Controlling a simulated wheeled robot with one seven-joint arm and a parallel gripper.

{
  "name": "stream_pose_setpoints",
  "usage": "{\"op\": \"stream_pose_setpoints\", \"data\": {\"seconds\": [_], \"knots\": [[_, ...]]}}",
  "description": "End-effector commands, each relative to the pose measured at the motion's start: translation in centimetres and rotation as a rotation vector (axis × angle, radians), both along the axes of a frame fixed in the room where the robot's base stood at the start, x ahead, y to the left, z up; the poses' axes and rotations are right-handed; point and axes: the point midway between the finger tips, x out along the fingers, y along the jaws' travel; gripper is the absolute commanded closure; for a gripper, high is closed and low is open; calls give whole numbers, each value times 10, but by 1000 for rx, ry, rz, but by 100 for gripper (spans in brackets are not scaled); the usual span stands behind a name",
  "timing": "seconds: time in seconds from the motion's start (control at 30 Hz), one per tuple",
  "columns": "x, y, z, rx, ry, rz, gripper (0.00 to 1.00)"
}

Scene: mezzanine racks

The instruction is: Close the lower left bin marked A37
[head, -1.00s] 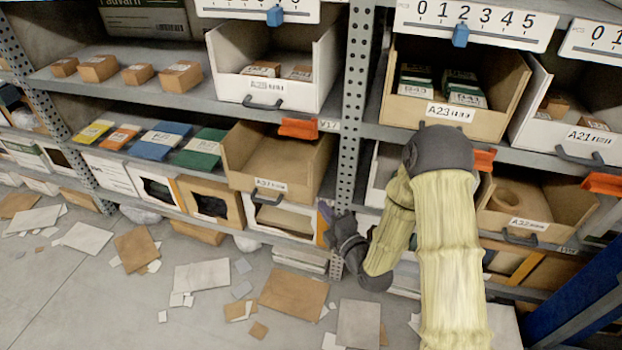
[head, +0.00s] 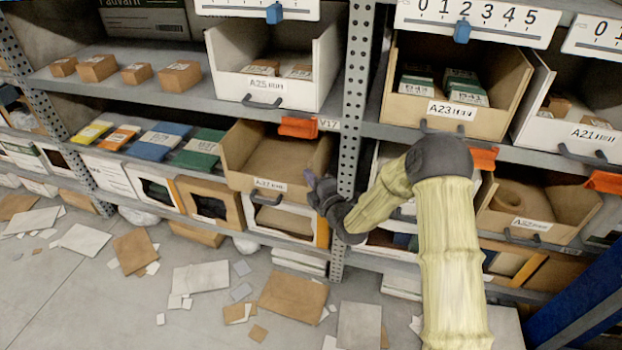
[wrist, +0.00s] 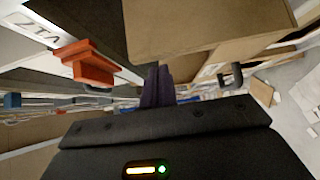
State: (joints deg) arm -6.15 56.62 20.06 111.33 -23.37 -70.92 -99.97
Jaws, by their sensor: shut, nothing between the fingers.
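The lower left bin marked A37 (head: 270,185) is a brown open-topped bin with a dark handle under its label. It juts out past the shelf edge and looks empty. In the wrist view its brown wall (wrist: 200,35) fills the top centre, with the handle (wrist: 232,76) to the right. My gripper (head: 311,180) is at the bin's front right corner, its purple fingers shut with nothing between them. In the wrist view the fingers (wrist: 158,86) point toward the bin's underside and edge. I cannot tell whether they touch it.
An orange clip (head: 298,127) sits on the shelf edge above the bin's right side. Bin A32 (head: 530,205) juts out at the right. Cardboard and paper scraps litter the floor.

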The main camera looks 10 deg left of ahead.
Motion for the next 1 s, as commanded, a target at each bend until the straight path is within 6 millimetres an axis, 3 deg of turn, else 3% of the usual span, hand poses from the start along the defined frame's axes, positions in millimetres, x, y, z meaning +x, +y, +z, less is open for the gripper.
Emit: {"op": "stream_pose_setpoints", "data": {"seconds": [0.47,0.8,1.0], "knots": [[8,-1,-1,0,-1,0,100],[53,-5,-2,0,-3,-1,100],[62,-6,1,1,-3,-3,100]]}}
